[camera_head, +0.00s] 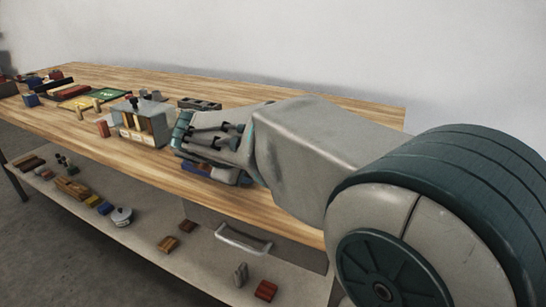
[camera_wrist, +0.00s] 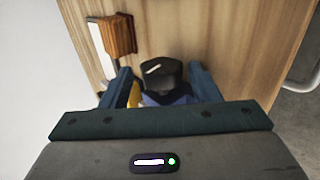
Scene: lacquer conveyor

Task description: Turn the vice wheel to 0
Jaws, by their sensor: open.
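A dark round knob with a short white mark on top, which looks like the vice wheel (camera_wrist: 162,73), stands between my fingers in the wrist view. A blue body (camera_wrist: 165,98) and a bit of yellow show just below it, partly hidden by my gripper. My gripper (camera_wrist: 160,80) is open, with one finger on each side of the wheel; I cannot tell whether either finger touches it. In the head view my gripper (camera_head: 182,132) is low over the bench, and it hides the wheel. A blue and red part (camera_head: 197,168) shows beneath it. No number scale is readable.
The wooden bench (camera_head: 240,204) has a grey metal box (camera_head: 141,122) beside my gripper and a green board (camera_head: 106,95) farther left. A brown block (camera_wrist: 118,35) lies near the wheel in the wrist view. A lower shelf (camera_head: 150,225) holds several small items.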

